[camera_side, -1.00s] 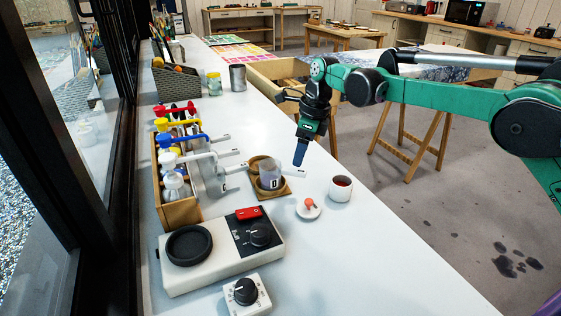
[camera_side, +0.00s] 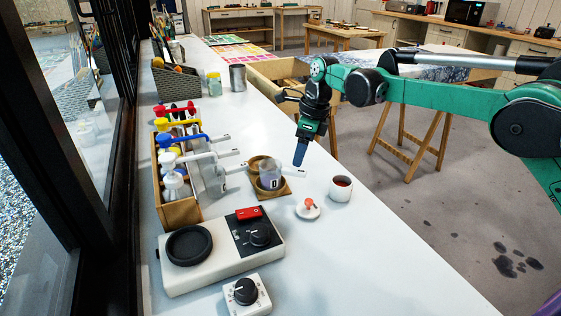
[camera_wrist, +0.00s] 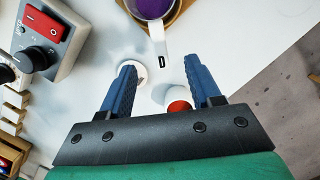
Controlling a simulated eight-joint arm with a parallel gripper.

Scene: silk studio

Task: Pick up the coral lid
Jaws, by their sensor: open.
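The coral lid (camera_side: 308,209) is a small white disc with a coral knob, lying flat on the white bench. In the wrist view the lid (camera_wrist: 141,76) is partly behind my left finger and its knob is hidden. A white cup (camera_side: 341,189) with red contents stands to its right; in the wrist view the cup (camera_wrist: 178,105) shows between my fingers, partly covered by the right one. My gripper (camera_side: 299,160) points down above the bench, beyond the lid. In the wrist view my gripper (camera_wrist: 164,72) has its blue fingers wide apart with nothing held between them.
A hotplate scale (camera_side: 210,262) and a timer (camera_side: 246,295) stand nearer. A bottle rack (camera_side: 180,213) is left.

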